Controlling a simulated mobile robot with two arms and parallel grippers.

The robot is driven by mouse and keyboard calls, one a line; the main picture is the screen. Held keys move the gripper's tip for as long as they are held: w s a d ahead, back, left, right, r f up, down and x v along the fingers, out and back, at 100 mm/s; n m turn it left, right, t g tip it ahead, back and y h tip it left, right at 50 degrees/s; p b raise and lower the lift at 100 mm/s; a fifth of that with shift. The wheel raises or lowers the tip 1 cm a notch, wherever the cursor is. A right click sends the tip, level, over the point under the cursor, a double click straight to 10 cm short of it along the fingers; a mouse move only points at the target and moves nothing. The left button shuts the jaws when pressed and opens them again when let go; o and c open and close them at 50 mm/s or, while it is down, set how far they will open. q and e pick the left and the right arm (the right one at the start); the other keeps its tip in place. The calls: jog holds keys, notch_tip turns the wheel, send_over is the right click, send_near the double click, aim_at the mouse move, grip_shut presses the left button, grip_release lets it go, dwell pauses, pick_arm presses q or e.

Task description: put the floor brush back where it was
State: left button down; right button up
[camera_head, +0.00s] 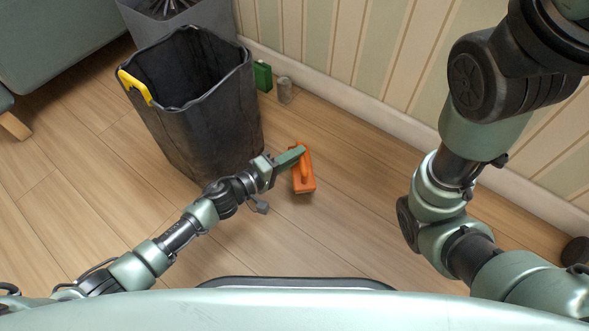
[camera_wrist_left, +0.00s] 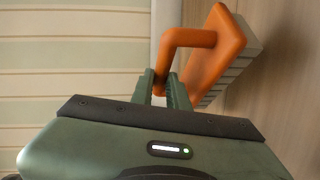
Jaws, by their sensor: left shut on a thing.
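The floor brush (camera_head: 304,178) is orange with a loop handle and pale grey bristles. In the head view it is low over the wooden floor, right of the dark bin; I cannot tell if its bristles touch the floor. My left gripper (camera_head: 298,156) is shut on the brush's handle. In the left wrist view, the green fingers (camera_wrist_left: 166,90) close around the end of the orange handle, and the brush (camera_wrist_left: 222,50) extends to the upper right with its bristles facing right. My right gripper is not in view; only my right arm shows.
A tall dark bin (camera_head: 165,125) with a yellow grip stands left of the brush. A green box (camera_head: 262,76) and a small grey can (camera_head: 284,90) stand by the striped wall (camera_head: 345,40). The floor (camera_head: 340,220) right of the brush is clear.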

aim_at(296, 165)
pick_arm(q)
notch_tip(296, 165, down, 4)
jog(key=b, duration=0.4)
jog(key=shift+f, duration=0.25)
jog(key=shift+r, duration=0.15)
jog(key=c, duration=1.4)
grip_release()
